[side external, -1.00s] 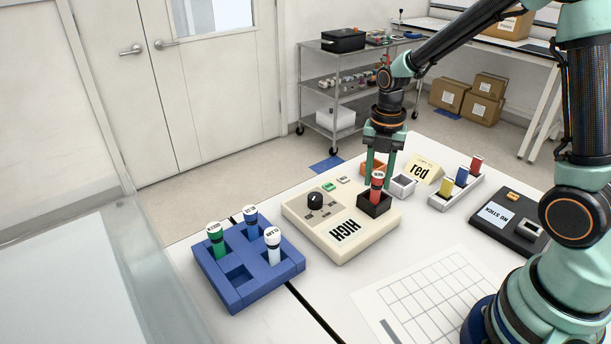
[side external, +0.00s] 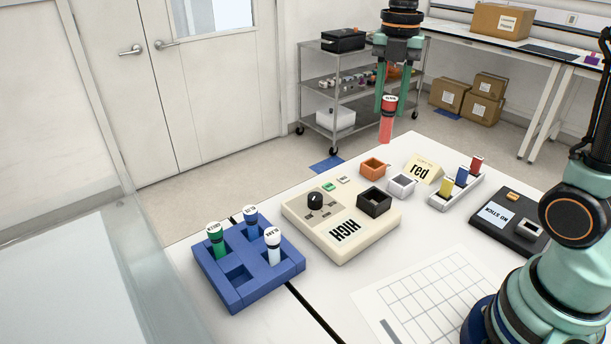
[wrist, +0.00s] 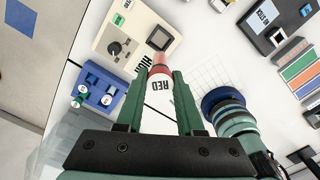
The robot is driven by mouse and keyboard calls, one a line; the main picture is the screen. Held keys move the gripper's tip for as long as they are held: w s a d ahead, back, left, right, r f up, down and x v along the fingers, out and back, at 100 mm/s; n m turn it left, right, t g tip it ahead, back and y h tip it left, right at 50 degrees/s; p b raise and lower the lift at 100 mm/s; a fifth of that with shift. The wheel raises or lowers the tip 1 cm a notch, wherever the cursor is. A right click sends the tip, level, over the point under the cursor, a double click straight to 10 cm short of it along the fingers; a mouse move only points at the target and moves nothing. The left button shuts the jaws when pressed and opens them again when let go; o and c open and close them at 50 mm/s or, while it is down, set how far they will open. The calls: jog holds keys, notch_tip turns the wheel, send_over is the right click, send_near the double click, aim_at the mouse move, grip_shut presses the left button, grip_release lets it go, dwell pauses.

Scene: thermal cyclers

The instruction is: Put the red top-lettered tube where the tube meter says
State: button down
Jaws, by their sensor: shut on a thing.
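My gripper (side external: 388,98) is shut on the red tube (side external: 387,130), holding it upright by its white lettered cap, high above the table. In the wrist view, the red tube (wrist: 158,70) shows between the fingers, its lettering reading RED. The cream tube meter (side external: 328,238) reads HIGH and has a dark knob. Its black square well (side external: 374,202) is empty, below the held tube. An orange open box (side external: 374,166) and a pale grey open box (side external: 402,186) stand behind and to the right of the meter, both seemingly empty.
A blue rack (side external: 262,290) at left holds green, blue and white tubes, with an empty front slot. A black NO STICK device (side external: 508,233) stands at right.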

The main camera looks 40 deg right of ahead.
notch_tip(320, 180, up, 2)
jog(key=shift+r, duration=0.1)
jog(key=shift+w+d+r, duration=0.2)
jog(key=w+d+f+m, duration=0.3)
jog(key=w+d+m, duration=0.6)
jog(key=w+d, duration=0.4)
jog(key=f, duration=1.3)
jog(key=s+d+f, duration=0.1)
jog(key=f, duration=0.5)
jog(key=shift+f, duration=0.4)
jog(key=shift+f, duration=0.15)
jog(key=c, duration=0.5)
grip_release()
jog(key=shift+c, duration=0.2)
